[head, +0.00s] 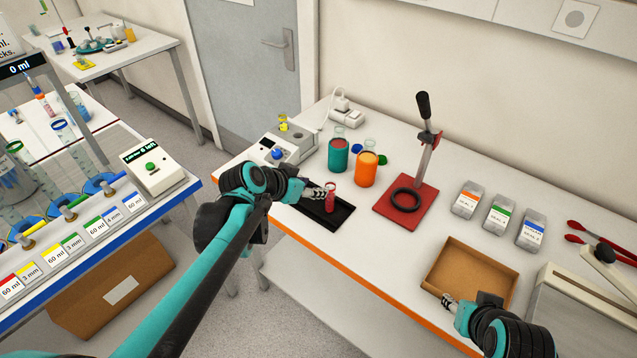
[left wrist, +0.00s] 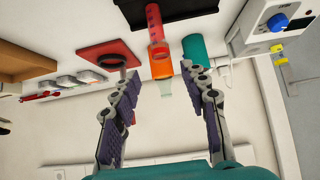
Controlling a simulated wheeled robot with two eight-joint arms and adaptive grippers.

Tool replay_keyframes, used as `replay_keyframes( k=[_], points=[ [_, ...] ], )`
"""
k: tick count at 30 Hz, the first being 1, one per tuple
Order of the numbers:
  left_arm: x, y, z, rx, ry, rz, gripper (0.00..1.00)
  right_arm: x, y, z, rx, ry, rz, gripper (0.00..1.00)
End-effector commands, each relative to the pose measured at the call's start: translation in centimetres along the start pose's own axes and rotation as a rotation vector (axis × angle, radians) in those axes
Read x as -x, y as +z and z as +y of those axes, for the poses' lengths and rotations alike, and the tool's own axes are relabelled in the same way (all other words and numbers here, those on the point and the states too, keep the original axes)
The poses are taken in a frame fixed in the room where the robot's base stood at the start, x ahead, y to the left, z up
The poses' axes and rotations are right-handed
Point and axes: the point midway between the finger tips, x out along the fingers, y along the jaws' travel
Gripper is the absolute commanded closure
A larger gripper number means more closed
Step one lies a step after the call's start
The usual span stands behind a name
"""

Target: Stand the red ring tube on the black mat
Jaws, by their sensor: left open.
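The red ring tube (head: 330,197), holding red liquid, stands upright on the black mat (head: 338,219). In the left wrist view the tube (left wrist: 154,22) shows at the top, its base at the black mat (left wrist: 120,4). My left gripper (head: 322,192) is close beside the tube on its left in the head view. In the left wrist view its fingers (left wrist: 168,84) are spread apart with nothing held, and the tube is beyond the fingertips. My right gripper (head: 449,301) is by the brown tray; I cannot tell its opening.
A teal container (head: 338,156) and an orange container (head: 366,170) stand behind the mat. A red press stand (head: 412,214) with a black ring is to the right. The brown tray (head: 440,270) is at the front right. A white device (head: 290,143) stands behind left.

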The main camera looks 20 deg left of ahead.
Motion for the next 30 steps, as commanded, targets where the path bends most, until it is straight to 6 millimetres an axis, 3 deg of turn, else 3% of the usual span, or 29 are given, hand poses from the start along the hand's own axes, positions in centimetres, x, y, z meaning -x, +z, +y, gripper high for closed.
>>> replay_keyframes(
  k=[5, 12, 18, 30],
  points=[
    [1.9, 1.5, 2.1, 0.03, -0.009, -0.044, 0.55, 0.2, -0.1, 0.0, 0.0, 0.0, 0.0, 0.6],
    [6.5, 8.5, 7.4, 0.161, -0.114, -0.185, 0.55, 0.1, -0.1, 0.0, 0.0, 0.0, 0.0, 0.6],
    [8.8, 12.8, 8.6, 0.238, -0.211, -0.227, 0.55, 0.1, -0.1, 0.0, 0.0, 0.0, 0.0, 0.6],
    [9.2, 13.5, 8.6, 0.259, -0.235, -0.23, 0.55, 0.1, -0.1, 0.0, 0.0, 0.0, 0.0, 0.6]
  ],
)
